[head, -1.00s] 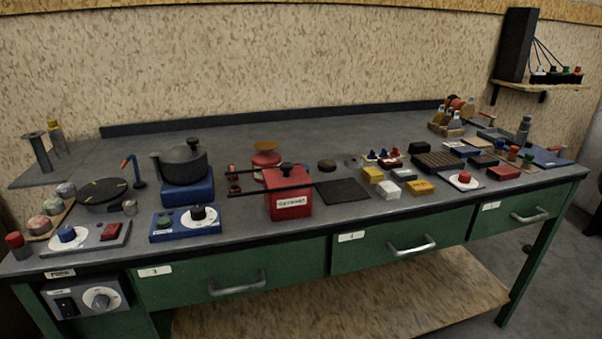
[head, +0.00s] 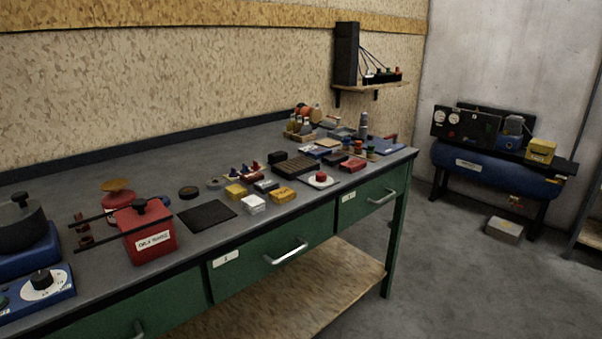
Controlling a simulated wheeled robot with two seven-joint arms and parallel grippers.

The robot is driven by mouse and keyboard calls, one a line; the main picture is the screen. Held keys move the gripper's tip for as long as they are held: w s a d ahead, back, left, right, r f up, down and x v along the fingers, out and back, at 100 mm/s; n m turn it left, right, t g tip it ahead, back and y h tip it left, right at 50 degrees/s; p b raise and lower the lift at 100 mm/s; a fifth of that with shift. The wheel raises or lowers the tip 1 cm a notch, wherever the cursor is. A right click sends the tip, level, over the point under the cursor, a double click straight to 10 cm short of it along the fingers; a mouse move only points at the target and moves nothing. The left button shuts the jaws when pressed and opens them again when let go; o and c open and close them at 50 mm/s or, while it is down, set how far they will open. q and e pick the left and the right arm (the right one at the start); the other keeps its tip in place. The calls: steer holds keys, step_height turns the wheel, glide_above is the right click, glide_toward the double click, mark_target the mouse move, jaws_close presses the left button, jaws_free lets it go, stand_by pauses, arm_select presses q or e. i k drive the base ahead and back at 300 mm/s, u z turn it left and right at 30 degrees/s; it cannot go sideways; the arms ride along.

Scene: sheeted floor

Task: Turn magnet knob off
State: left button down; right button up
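I cannot tell which knob is the magnet knob, as no label reading magnet is legible. A black knob (head: 41,279) on a white dial sits on a blue box (head: 58,297) at the bench's left, cut by the picture edge. A red knob (head: 320,176) stands on a white plate near the bench's right front edge. Neither of my grippers is in view.
The long grey bench (head: 262,151) has green drawers with metal handles (head: 286,252). A dark pot (head: 20,222) stands at the far left. Small coloured boxes and bottles crowd the bench's right half.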

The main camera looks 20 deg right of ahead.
mark_target(321, 176)
steer(key=u, duration=0.1)
steer(key=k, duration=0.4)
steer(key=z, duration=1.15)
steer(key=i, duration=0.9)
steer(key=u, duration=0.4)
steer(key=i, duration=0.9)
steer(key=u, duration=0.8)
